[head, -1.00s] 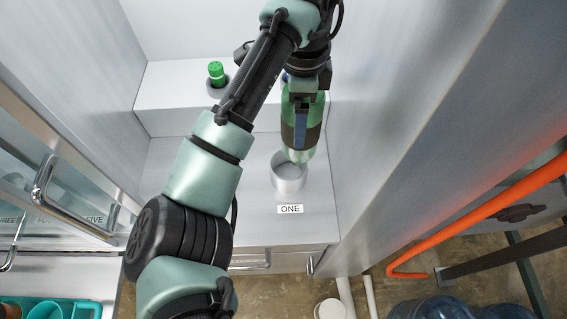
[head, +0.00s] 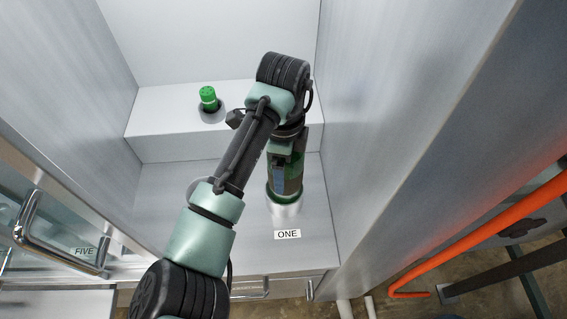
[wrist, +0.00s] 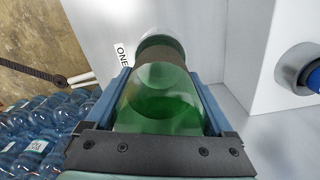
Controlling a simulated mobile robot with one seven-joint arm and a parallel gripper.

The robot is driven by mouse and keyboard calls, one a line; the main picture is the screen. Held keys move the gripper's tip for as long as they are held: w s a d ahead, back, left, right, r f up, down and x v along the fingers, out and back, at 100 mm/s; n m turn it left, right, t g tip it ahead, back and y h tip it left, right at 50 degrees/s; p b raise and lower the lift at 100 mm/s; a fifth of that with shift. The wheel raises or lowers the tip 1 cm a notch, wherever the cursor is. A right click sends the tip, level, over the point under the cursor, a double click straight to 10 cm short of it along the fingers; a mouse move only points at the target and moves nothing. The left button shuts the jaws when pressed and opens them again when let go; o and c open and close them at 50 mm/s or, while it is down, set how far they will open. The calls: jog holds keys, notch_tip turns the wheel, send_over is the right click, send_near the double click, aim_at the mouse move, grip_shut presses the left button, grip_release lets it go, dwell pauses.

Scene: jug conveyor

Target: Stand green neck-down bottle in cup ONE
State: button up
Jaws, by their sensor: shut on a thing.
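The green bottle (head: 294,180) is held steeply in my gripper (head: 284,165), with its lower end at the mouth of the pale cup (head: 285,212) labelled ONE (head: 287,234). The lower end seems to be inside the rim; its depth and any contact are hidden. In the wrist view the green bottle (wrist: 158,100) lies between the two blue finger pads, with a dark band farther down, and the cup's white rim (wrist: 150,40) surrounds its far end. The neck is not visible.
A green-capped bottle (head: 208,97) stands in a holder on the raised back step (head: 160,112). A blue-topped thing (wrist: 312,80) sits in a holder in the wrist view. A tall wall stands close on the right.

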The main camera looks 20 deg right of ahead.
jog(key=shift+f, duration=0.1)
jog(key=o, duration=1.1)
notch_tip(320, 180, up, 12)
jog(key=shift+r, duration=0.15)
